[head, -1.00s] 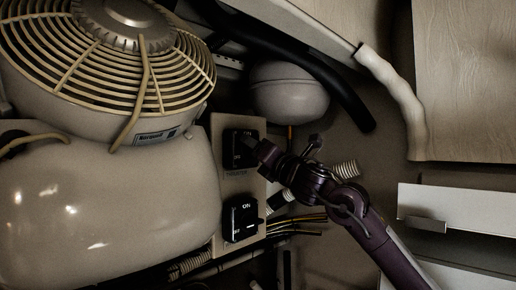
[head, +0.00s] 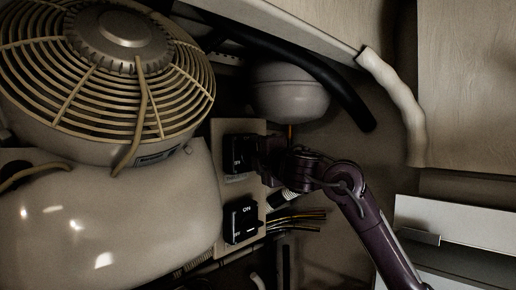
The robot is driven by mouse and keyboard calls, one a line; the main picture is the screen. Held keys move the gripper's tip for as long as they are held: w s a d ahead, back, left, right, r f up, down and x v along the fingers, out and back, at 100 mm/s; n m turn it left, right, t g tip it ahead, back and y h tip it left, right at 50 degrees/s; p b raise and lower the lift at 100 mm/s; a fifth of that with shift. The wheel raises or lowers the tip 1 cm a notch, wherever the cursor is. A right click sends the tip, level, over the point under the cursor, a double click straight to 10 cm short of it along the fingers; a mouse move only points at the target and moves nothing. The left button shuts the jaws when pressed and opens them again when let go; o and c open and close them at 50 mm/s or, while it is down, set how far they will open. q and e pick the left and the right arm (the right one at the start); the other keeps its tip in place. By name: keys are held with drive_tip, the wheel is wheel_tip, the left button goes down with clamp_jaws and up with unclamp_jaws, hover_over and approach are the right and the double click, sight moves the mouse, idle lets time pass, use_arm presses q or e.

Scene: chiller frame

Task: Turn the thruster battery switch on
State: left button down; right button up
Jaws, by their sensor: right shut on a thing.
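Two black switches sit one above the other on a beige panel (head: 230,192). My right gripper (head: 258,153) reaches in from the right and is at the upper switch (head: 237,158), shut on its knob. The gripper covers the right part of this switch, so its knob position is hard to see. The lower switch (head: 240,220) is uncovered and shows an ON mark at its top. The panel lettering is too small to read, so I cannot tell from it which switch is the thruster one. My left gripper is not in view.
A large fan with a round grille (head: 110,75) and a pale rounded housing (head: 100,215) fill the left. A grey round tank (head: 289,92) and a black hose (head: 340,88) are above my gripper. Coloured wires (head: 300,216) run below it. White ledges (head: 460,220) stand at the right.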

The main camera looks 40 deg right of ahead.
drive_tip(key=shift+r+m+g+p, duration=0.1)
drive_tip(key=shift+m+g+p, duration=0.25)
drive_tip(key=shift+m, duration=0.35)
drive_tip(key=o, duration=1)
drive_tip(key=shift+s, duration=0.1)
drive_tip(key=b+v, duration=0.2)
drive_tip(key=v, duration=0.5)
drive_tip(key=shift+s+a+b, duration=0.1)
drive_tip(key=shift+s+b, duration=0.25)
drive_tip(key=shift+b, duration=0.05)
drive_tip(key=shift+w, duration=0.1)
